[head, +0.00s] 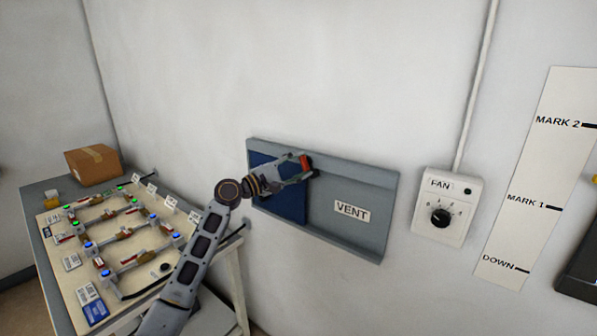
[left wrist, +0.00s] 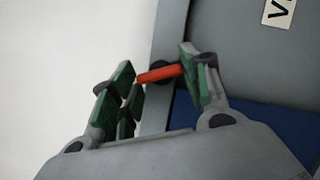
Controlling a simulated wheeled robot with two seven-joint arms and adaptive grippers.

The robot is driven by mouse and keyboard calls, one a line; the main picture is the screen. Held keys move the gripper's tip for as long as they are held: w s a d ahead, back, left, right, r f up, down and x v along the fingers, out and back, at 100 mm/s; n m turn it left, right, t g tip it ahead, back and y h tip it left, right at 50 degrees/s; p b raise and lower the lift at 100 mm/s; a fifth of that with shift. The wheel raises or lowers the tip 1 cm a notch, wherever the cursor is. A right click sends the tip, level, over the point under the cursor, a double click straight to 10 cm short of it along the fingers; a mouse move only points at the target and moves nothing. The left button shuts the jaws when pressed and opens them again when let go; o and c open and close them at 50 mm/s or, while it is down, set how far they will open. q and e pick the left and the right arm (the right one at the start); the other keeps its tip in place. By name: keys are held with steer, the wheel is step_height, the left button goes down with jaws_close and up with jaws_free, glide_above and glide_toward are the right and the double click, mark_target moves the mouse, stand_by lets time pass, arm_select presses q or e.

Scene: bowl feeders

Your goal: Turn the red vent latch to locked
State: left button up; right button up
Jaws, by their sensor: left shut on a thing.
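The red vent latch (head: 305,162) is on the upper part of the grey vent frame (head: 366,181), by the right edge of the blue panel (head: 275,193). In the left wrist view its red handle (left wrist: 160,73) lies nearly level, slightly tilted, between the green finger pads, with a dark round pivot behind it. My left gripper (head: 308,169) is shut on the latch handle; its fingers (left wrist: 156,70) stand on either side of it. The fingers hide part of the latch in the head view. My right gripper is not in view.
A VENT label (head: 352,211) is on the frame's right half. A fan control box (head: 447,207) with a black knob is on the wall to the right. A sloped panel (head: 73,272) with valves and lights stands at lower left, with a cardboard box (head: 93,166) behind it.

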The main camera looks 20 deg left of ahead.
arm_select(q)
steer(key=m+g, duration=0.1)
steer(key=m, duration=0.3)
steer(key=shift+r+m+y, duration=0.15)
steer(key=shift+m+y, duration=0.15)
steer(key=shift+y, duration=0.1)
steer(key=shift+m+g, duration=0.3)
steer(key=shift+g, duration=0.1)
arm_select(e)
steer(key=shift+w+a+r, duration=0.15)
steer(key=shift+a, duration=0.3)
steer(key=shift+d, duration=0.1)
